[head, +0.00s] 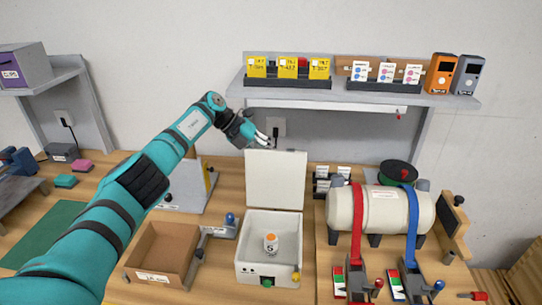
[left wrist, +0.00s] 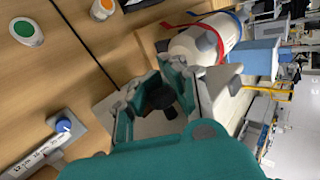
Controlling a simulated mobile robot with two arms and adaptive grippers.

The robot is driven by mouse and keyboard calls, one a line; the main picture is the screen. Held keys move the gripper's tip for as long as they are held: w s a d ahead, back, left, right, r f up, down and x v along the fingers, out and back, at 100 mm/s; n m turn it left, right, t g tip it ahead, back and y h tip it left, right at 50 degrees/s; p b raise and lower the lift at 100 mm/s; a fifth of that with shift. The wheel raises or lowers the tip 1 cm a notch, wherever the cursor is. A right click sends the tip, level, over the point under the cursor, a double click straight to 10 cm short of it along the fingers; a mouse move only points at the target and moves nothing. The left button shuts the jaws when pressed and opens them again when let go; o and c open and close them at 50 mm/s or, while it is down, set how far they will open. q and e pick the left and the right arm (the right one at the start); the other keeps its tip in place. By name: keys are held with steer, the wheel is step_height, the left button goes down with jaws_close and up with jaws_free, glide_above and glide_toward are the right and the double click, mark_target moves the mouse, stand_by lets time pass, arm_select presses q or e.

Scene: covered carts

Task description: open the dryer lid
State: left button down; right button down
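The dryer is a white open-topped box (head: 249,272) on the table in the head view. Its pale lid (head: 276,180) stands upright at the back edge, so the inside shows. A small white bottle with an orange cap (head: 271,243) stands inside. My left gripper (head: 268,141) is just above the lid's top edge, toward its left; whether it touches the lid is unclear. In the left wrist view its fingers (left wrist: 165,92) are spread apart with nothing clearly held between them. A pale panel shows partly behind them. My right gripper is in neither view.
A brown tray (head: 147,277) stands left of the dryer. A cream cylinder (head: 377,216) with red and blue straps stands to the right. A green mat (head: 42,236) lies at left.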

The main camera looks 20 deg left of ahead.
arm_select(q)
steer(key=shift+w+a+r+t, duration=0.2)
steer(key=shift+a+r+t, duration=0.1)
steer(key=shift+a+r, duration=0.15)
steer(key=c, duration=1.7)
jaws_free()
steer(key=shift+s+a, duration=0.1)
steer(key=o, duration=0.5)
steer(key=shift+s+a, duration=0.25)
steer(key=shift+s, duration=0.05)
steer(key=shift+o, duration=0.3)
steer(key=shift+w+d+f, duration=0.1)
steer(key=shift+d+f, duration=0.05)
steer(key=shift+d, duration=0.15)
steer(key=v, duration=1.2)
steer(key=shift+w+a, duration=0.1)
